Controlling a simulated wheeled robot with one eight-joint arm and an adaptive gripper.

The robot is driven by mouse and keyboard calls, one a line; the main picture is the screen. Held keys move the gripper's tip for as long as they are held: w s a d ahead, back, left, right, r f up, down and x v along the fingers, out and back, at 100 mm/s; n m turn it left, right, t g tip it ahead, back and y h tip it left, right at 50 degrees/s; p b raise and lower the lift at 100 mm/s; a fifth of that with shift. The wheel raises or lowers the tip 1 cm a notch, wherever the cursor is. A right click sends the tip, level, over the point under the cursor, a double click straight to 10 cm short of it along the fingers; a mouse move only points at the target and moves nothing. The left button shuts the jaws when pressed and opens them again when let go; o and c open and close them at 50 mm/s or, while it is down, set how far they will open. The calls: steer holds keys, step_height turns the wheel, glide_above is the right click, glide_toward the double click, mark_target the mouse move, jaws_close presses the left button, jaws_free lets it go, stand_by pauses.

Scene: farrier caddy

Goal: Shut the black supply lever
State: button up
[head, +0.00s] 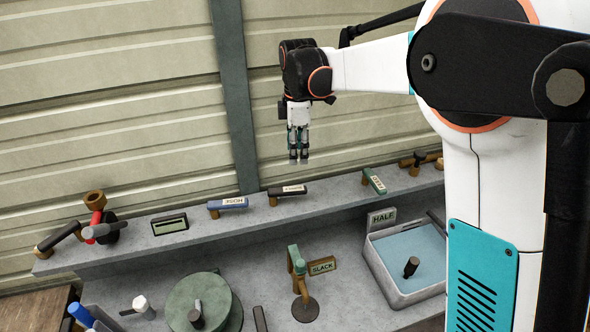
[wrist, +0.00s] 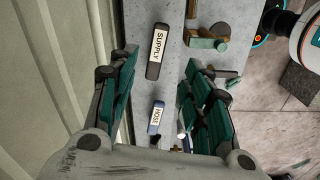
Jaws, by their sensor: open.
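The black supply lever (head: 287,192) sits on the raised grey ledge, with a pale label reading SUPPLY in the wrist view (wrist: 152,70). It lies roughly along the ledge, like the blue lever beside it. My gripper (head: 298,160) points down above the ledge, a little above and to the right of the black lever in the head view. Its jaws are open and empty. In the wrist view, the black lever appears between and beyond the two fingers, not touching them.
A blue HOSE lever (head: 228,204) is left of it; a green lever (head: 374,181) on the right lies across the ledge. Below are a green SLACK tap (head: 298,268), a HALF basin (head: 372,262) and a round green lid (head: 180,300). A ribbed wall (head: 110,100) stands behind.

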mark_target(296, 188)
steer(key=f, duration=1.4)
steer(key=shift+w+a+b, duration=0.15)
steer(key=shift+a+b, duration=0.05)
steer(key=shift+b, duration=0.2)
jaws_close()
